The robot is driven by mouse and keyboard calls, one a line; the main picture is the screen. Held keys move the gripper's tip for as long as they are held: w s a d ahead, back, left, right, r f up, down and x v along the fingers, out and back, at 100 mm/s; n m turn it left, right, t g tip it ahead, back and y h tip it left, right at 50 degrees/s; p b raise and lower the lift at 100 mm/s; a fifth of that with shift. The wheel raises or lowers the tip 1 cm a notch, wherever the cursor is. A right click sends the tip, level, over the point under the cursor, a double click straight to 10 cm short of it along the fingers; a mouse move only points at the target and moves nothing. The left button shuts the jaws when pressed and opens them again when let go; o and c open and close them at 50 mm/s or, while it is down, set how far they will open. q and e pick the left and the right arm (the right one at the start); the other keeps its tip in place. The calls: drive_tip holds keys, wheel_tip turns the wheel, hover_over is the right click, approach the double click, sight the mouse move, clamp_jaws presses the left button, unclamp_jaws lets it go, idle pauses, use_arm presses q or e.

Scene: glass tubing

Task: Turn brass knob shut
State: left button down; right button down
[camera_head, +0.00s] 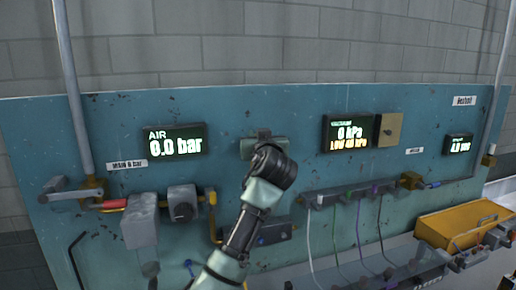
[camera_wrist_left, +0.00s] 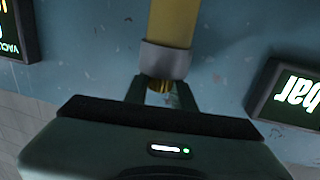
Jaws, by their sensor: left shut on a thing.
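The brass knob (camera_wrist_left: 160,86) shows in the left wrist view as a small brass piece below a grey collar (camera_wrist_left: 165,60) on a yellow pipe (camera_wrist_left: 170,22). My left gripper (camera_wrist_left: 159,94) has its fingers on either side of it and is shut on it. In the head view my left arm reaches up from the bottom middle, and the gripper body (camera_head: 264,147) is at the teal panel (camera_head: 300,105). There the knob is hidden behind my gripper and wrist. My right gripper is not in view.
The air display (camera_head: 175,143) reads 0.0 bar, left of my gripper. The vacuum display (camera_head: 348,132) is to the right. A red-handled valve (camera_head: 114,204) and a grey regulator (camera_head: 184,204) sit lower left. A yellow tray (camera_head: 462,222) is at lower right.

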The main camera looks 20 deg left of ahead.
use_arm(q)
drive_tip(key=n+g+y, duration=0.1)
drive_tip(key=n+y+b, duration=0.1)
drive_tip(key=y, duration=0.1)
drive_tip(key=shift+d+f+g, duration=0.1)
drive_tip(key=shift+f+g, duration=0.1)
drive_tip(key=shift+g, duration=0.2)
drive_tip(key=shift+r+n+g+y+b, duration=0.1)
drive_tip(key=shift+n+g+y+b, duration=0.45)
drive_tip(key=shift+n+g+y, duration=0.5)
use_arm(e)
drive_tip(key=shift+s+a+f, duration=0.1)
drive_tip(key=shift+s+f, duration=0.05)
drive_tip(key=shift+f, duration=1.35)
use_arm(q)
drive_tip(key=shift+y, duration=0.25)
drive_tip(key=c, duration=1.2)
unclamp_jaws()
drive_tip(key=shift+o, duration=0.2)
drive_tip(key=shift+w+a, duration=0.2)
drive_tip(key=shift+s+d, duration=0.1)
